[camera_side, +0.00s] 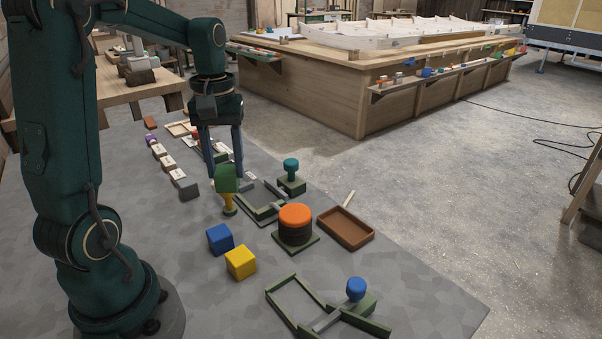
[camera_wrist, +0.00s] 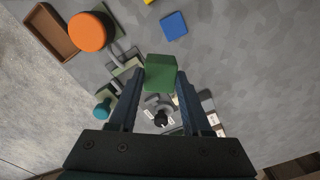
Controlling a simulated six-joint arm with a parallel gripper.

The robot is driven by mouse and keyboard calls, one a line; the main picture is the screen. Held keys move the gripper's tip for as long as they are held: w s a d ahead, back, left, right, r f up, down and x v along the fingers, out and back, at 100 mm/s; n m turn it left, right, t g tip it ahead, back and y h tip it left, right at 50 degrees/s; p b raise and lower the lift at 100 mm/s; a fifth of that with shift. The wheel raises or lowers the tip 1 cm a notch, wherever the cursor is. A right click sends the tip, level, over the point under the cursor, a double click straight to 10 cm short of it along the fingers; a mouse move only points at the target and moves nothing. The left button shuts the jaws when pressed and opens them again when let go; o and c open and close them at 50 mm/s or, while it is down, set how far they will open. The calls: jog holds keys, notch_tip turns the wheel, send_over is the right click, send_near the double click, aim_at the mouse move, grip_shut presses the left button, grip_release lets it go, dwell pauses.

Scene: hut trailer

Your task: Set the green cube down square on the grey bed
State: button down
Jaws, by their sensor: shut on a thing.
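The green cube (camera_side: 227,178) is between the fingertips of my gripper (camera_side: 224,167), which is shut on it. In the wrist view the cube (camera_wrist: 160,72) sits at the ends of both dark fingers. In the side view it shows just above a yellow post (camera_side: 228,201) on a dark green base; I cannot tell whether they touch or only line up. A broad grey patterned surface (camera_side: 180,285) lies under the objects. I cannot tell whether this is the grey bed; no separate grey bed stands out clearly.
A blue cube (camera_side: 220,239) and a yellow cube (camera_side: 240,262) lie in front. An orange-topped round button (camera_side: 295,219), a brown tray (camera_side: 345,229) and a teal knob (camera_side: 291,166) stand to the right. Several labelled blocks line the left. Clear grey surface lies near my base.

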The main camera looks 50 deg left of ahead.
jog(key=s+a+f+n, duration=0.2)
jog(key=s+a+n, duration=0.5)
jog(key=s+a, duration=0.1)
jog(key=shift+s+a+f, duration=0.1)
jog(key=shift+s+f, duration=0.1)
jog(key=shift+f, duration=1.9)
jog(key=shift+s+a+f, duration=0.1)
jog(key=shift+s+f, duration=0.1)
jog(key=shift+f, duration=1.85)
jog(key=shift+f, duration=0.15)
jog(key=shift+c, duration=1.7)
grip_release()
